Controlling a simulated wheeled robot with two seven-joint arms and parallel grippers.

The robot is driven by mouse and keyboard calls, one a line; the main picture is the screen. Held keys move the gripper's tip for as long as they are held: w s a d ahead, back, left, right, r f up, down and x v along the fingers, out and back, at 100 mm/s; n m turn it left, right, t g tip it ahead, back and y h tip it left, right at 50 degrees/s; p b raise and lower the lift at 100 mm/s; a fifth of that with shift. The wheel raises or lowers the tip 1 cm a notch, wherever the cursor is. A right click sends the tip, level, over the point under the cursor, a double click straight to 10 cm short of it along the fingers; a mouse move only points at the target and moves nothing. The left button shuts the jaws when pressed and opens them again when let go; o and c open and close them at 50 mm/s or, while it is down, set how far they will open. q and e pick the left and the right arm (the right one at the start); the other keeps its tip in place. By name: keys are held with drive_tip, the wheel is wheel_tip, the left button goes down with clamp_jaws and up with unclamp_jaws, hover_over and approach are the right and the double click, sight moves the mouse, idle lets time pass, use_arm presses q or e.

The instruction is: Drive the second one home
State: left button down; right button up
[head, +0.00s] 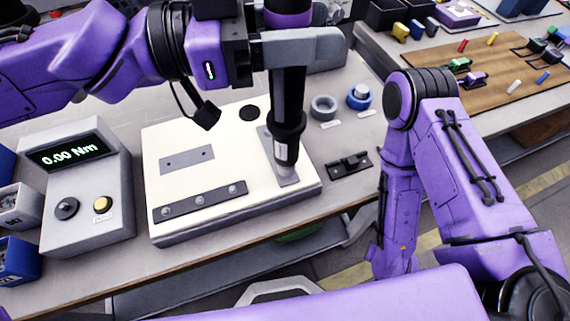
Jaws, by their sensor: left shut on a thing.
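My left gripper (300,48) is shut on a black power screwdriver (287,100), which hangs almost upright. The screwdriver's lower end is over a grey metal plate (287,178) at the right side of the white work board (228,165); I cannot tell whether its tip touches, and any screw there is hidden. A dark bar (200,202) with several screw heads lies along the board's front. A grey plate (187,160) with two small holes lies behind it. The controller (85,185) at left reads 0.00 Nm. My right gripper is out of view.
A grey ring (323,107), a blue round holder (359,97) and a small black tray (348,165) lie right of the board. Blue bins (18,262) stand at far left. My right arm fills the right foreground. Another table with a wooden board (490,75) stands behind.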

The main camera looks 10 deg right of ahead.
use_arm(q)
drive_tip(key=shift+s+f+b, duration=0.15)
drive_tip(key=shift+f+b, duration=0.55)
drive_tip(key=shift+f, duration=0.15)
idle(1.1)
drive_tip(key=shift+r+p, duration=1.9)
drive_tip(key=shift+r, duration=1.35)
